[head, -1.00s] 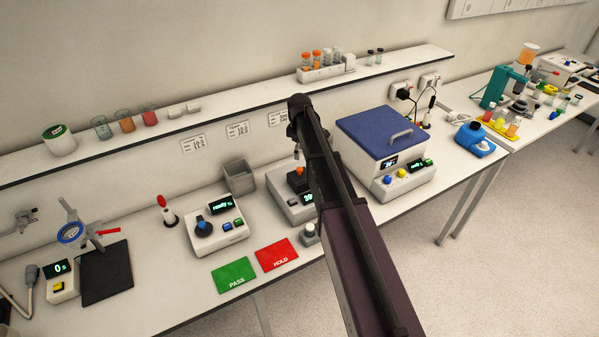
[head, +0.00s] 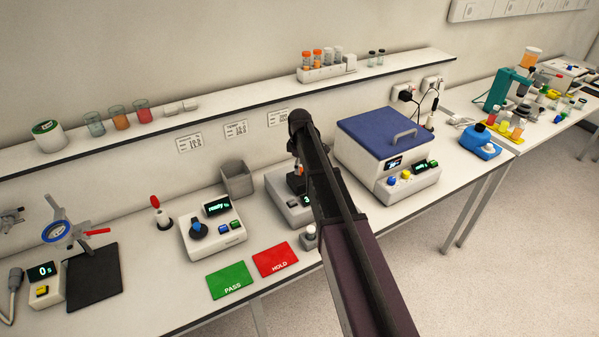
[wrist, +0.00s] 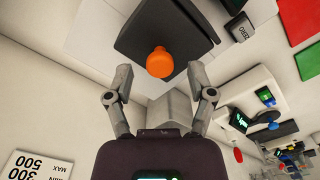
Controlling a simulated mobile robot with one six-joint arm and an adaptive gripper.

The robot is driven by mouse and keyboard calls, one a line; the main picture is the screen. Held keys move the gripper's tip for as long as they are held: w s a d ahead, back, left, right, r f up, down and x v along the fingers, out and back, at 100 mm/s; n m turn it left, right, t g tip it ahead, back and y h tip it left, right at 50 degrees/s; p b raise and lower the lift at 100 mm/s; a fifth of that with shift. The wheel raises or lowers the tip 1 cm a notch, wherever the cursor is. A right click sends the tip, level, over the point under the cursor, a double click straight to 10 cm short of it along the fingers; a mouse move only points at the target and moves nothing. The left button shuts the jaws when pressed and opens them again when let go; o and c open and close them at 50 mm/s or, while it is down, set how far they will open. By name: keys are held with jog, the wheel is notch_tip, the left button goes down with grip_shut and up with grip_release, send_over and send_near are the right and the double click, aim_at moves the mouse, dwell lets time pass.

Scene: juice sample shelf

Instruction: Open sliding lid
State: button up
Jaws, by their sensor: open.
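A dark lid with a round orange knob (wrist: 159,62) belongs to a white instrument (head: 285,207) with a green display in the middle of the bench. In the wrist view the dark lid (wrist: 160,22) fills the upper middle, with the knob toward my gripper. My gripper (wrist: 160,80) is open, its two fingers apart on either side below the knob. The knob appears level with the gap between the fingertips; no contact shows. In the head view my arm covers the gripper and part of the instrument.
A box with a blue handled cover (head: 385,132) stands right of my arm. A dial instrument (head: 212,235) and a grey bin (head: 237,180) stand left. Green PASS (head: 230,280) and red HOLD (head: 274,258) mats lie in front. A wall shelf (head: 240,115) runs behind.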

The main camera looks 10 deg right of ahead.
jog(key=shift+f, duration=0.45)
grip_shut()
